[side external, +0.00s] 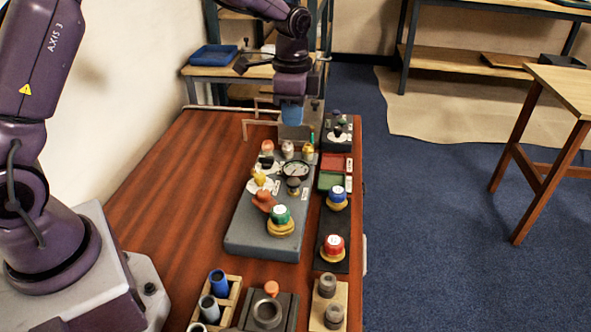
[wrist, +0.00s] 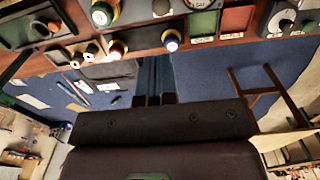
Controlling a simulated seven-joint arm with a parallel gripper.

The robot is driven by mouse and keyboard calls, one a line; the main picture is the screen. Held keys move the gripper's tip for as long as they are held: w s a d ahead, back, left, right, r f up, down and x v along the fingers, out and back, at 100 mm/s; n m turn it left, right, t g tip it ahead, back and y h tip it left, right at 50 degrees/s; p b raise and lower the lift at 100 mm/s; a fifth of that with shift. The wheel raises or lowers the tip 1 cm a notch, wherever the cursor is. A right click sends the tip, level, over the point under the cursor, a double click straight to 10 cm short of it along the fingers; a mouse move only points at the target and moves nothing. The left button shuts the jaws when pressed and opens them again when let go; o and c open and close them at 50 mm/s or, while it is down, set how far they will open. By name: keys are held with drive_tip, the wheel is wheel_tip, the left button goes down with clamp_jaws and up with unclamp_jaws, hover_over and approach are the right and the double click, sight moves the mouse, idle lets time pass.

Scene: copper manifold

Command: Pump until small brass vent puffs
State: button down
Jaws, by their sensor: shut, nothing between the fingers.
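My gripper (side external: 290,112) is shut and empty, with blue fingers pointing down above the far end of the grey board (side external: 250,243). In the wrist view its closed fingers (wrist: 153,78) show at the middle. A small brass-coloured fitting (side external: 308,149), possibly the vent, stands at the board's far right corner; no puff shows there. A round gauge (side external: 296,170) lies on the board. An orange-red fitting (side external: 264,200) and a green-topped knob on a brass base (side external: 280,217) stand nearer. I cannot tell which part is the pump. A copper pipe (side external: 246,128) bends up behind the board.
A blue-topped knob (side external: 337,196) and a red-topped knob (side external: 333,245) stand on a dark strip to the right. Wooden holders with cylinders (side external: 216,300) stand at the table's near edge. The wooden table (side external: 165,200) is clear left of the board.

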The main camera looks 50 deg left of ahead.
sight(292, 182)
wheel_tip(292, 182, down, 14)
idle(0.6)
wheel_tip(292, 182, down, 2)
drive_tip(key=shift+f, duration=0.1)
idle(0.3)
drive_tip(key=shift+s+f, duration=0.1)
idle(0.7)
wheel_tip(292, 182, up, 15)
drive_tip(key=shift+w+f, duration=0.2)
idle(0.4)
